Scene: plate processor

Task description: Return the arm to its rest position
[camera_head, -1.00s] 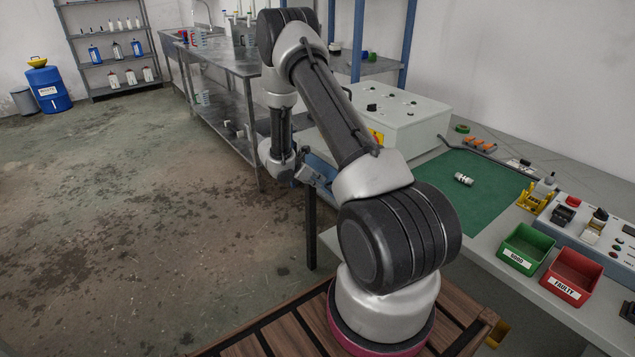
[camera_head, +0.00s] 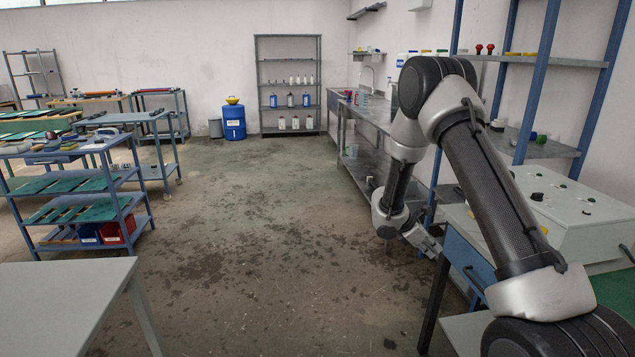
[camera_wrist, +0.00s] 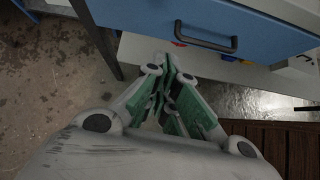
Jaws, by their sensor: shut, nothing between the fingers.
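My arm is folded, with its elbow raised and its forearm hanging down beside the bench on the right of the head view. My gripper (camera_head: 430,246) hangs at the arm's end, near the bench's blue drawer (camera_head: 466,262). In the wrist view my gripper (camera_wrist: 171,68) has its green-padded fingers drawn together, with nothing between them. The blue drawer front (camera_wrist: 215,22) with its dark handle lies beyond the fingertips, and I see no contact with it.
A control box (camera_head: 575,212) stands on the bench at right. A steel sink table (camera_head: 372,118) and a blue-framed shelf (camera_head: 540,145) are behind my arm. A grey table (camera_head: 70,300) is at front left, with a blue trolley (camera_head: 75,185) behind it. The floor between is clear.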

